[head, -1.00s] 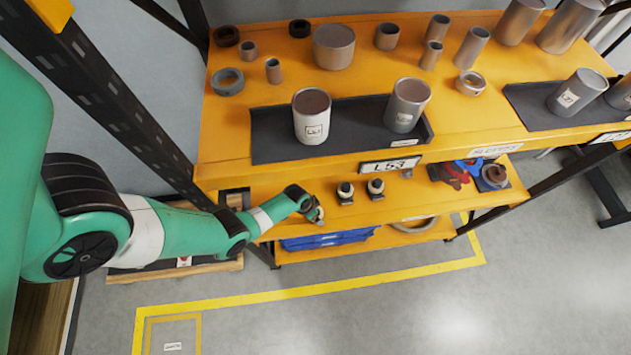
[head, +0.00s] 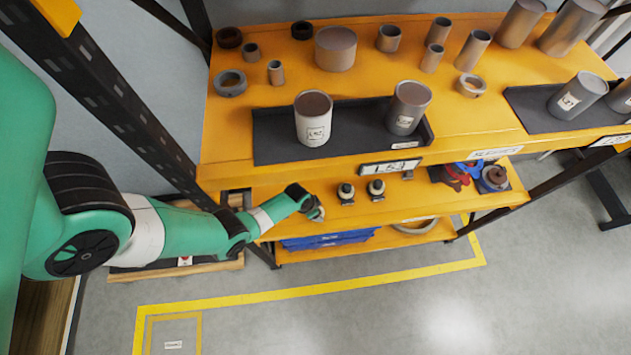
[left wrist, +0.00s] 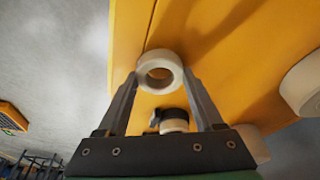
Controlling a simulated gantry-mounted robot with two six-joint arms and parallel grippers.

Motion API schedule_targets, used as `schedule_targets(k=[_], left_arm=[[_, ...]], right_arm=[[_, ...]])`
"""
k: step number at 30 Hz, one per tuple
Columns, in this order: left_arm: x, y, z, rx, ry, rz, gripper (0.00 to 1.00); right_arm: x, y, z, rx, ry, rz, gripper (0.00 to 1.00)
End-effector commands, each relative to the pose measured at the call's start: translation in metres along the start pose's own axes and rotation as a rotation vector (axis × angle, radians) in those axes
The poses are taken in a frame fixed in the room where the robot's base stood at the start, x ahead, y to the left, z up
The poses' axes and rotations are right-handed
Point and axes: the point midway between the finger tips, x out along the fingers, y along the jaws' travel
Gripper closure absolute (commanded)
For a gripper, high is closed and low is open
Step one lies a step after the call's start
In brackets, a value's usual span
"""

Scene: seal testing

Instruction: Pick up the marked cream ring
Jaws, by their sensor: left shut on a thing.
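My left gripper (head: 316,211) is at the left end of the middle orange shelf, small in the head view. In the left wrist view, its two fingers (left wrist: 160,80) are closed on opposite sides of a cream ring (left wrist: 160,57). The ring's round hole faces the camera, with orange shelf surface behind it. No mark can be made out on the ring. I cannot tell whether it touches the shelf. The ring is not clear in the head view. My right gripper is not in view.
Two small cream-and-dark pieces (head: 346,190) (head: 376,187) stand on the middle shelf right of my left gripper. The top shelf (head: 225,130) overhangs, holding several cylinders and rings. Blue bins (head: 325,241) sit below. A rack upright (head: 130,95) stands at left. The floor in front is clear.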

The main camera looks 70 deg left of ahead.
Motion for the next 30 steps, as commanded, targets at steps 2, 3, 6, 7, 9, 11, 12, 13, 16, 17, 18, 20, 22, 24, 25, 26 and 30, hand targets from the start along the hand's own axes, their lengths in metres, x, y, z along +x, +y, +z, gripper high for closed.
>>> schedule_targets(k=[2,3,6,7,9,11,12,13,16,17,18,20,22,24,25,26,30], left_arm=[[-0.015,0.000,-0.004,0.000,0.001,0.000,0.86],[-0.023,0.000,-0.006,0.000,0.002,0.000,0.86],[-0.049,0.015,-0.007,0.006,-0.001,0.002,0.86],[-0.060,0.021,-0.007,0.007,0.000,0.001,0.86],[-0.085,0.035,-0.007,0.009,-0.002,0.002,0.86],[-0.102,0.048,-0.006,0.009,-0.002,0.002,0.86],[-0.103,0.059,-0.001,0.012,-0.003,0.003,0.86],[-0.106,0.068,0.002,0.012,-0.003,0.003,0.86],[-0.118,0.093,0.009,0.012,-0.002,0.003,0.86],[-0.121,0.099,0.011,0.012,-0.002,0.002,0.86],[-0.125,0.107,0.013,0.011,-0.001,0.003,0.86],[-0.129,0.115,0.015,0.008,-0.001,0.001,0.86],[-0.132,0.123,0.018,0.007,-0.001,0.001,0.86],[-0.133,0.127,0.020,0.004,-0.001,0.001,0.86],[-0.133,0.128,0.020,0.003,-0.001,0.001,0.86],[-0.134,0.129,0.021,0.001,-0.001,0.000,0.86],[-0.133,0.129,0.021,0.000,-0.001,0.000,0.86]], right_arm=[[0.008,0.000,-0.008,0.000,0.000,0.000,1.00],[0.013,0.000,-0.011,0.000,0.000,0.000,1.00],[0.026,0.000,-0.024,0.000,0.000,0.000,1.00],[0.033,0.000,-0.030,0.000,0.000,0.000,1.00],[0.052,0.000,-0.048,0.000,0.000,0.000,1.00],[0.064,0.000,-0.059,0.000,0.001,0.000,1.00],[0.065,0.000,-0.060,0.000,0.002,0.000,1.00],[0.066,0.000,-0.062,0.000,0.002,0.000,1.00],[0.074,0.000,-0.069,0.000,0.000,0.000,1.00],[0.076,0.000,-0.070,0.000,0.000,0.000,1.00],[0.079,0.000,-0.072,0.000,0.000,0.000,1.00],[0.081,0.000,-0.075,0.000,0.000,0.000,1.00],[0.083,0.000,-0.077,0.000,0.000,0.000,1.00],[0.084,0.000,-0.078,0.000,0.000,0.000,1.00],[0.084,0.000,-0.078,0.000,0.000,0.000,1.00],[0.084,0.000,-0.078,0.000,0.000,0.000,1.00],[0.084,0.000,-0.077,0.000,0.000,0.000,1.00]])
